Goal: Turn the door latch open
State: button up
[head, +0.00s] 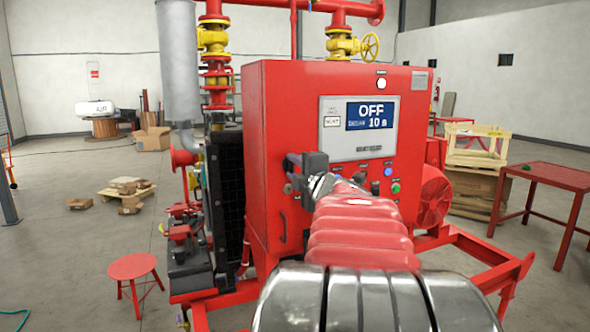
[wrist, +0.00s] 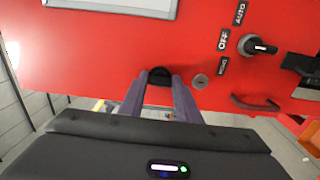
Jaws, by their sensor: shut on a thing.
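The door latch (wrist: 159,74) is a small black piece on the red cabinet face. In the wrist view it sits between the two grey fingers of my gripper (wrist: 161,84), which is shut on it. In the head view my gripper (head: 301,172) reaches the left side of the red control cabinet (head: 282,110), and it hides the latch there. The door looks closed flush in the head view. The latch's exact angle is hard to tell because the fingers cover part of it.
A round grey lock (wrist: 200,81) sits close beside the fingers in the wrist view. A black selector knob (wrist: 259,46) and a curved handle (wrist: 254,104) are further right. A red stool (head: 132,267) stands left of the skid, and a red table (head: 548,178) stands to the right.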

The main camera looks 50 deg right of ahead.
jog(key=shift+w+f, duration=0.1)
jog(key=shift+f, duration=0.1)
dwell(0.3)
jog(key=o, duration=1)
jog(key=shift+r, duration=0.1)
jog(key=shift+o, duration=0.2)
jog(key=v, duration=1.4)
